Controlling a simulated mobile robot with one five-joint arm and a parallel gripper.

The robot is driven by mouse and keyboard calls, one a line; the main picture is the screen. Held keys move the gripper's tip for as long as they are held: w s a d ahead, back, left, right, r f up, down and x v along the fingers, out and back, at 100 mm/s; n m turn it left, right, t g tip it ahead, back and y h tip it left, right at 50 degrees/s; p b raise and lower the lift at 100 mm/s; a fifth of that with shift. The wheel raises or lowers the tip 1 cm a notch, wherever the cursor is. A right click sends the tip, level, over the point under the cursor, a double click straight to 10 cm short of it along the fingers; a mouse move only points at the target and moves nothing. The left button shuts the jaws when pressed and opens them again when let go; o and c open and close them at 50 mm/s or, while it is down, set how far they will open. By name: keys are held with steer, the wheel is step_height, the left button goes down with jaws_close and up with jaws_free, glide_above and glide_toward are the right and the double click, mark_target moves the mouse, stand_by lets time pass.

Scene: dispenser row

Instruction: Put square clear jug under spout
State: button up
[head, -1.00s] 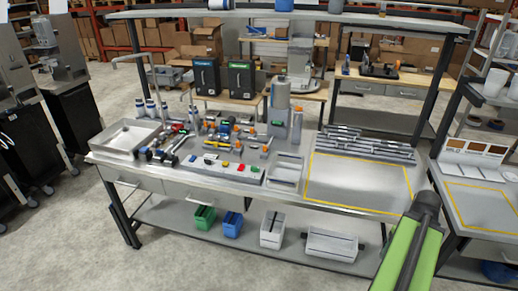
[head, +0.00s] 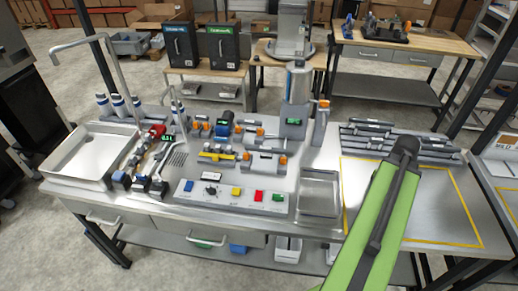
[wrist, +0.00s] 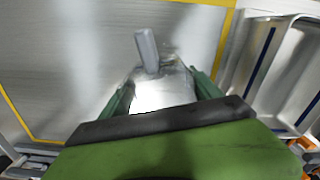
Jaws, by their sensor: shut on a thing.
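The clear jug (wrist: 177,88), with a grey handle (wrist: 147,50), sits between the two green fingers of my gripper (wrist: 160,84) in the wrist view. The gripper is shut on it, over the bench area outlined in yellow (head: 430,243). My fingers and the jug do not show in the head view, where only my green arm is visible. A tall bent spout (head: 92,40) rises over a metal basin (head: 88,158) at the left. A dispenser with a clear cylinder (head: 299,84) stands at the bench's back. I cannot tell which spout is meant.
A control panel with coloured buttons (head: 232,195) lies along the front edge. Valves and fittings (head: 225,135) crowd the middle. A shallow metal tray (head: 320,193) lies right of the panel. Grey bars (head: 395,140) are stacked behind the yellow-outlined area.

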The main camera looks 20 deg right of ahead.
steer(key=shift+w+a, duration=0.1)
steer(key=shift+w, duration=0.45)
steer(key=shift+r, duration=0.15)
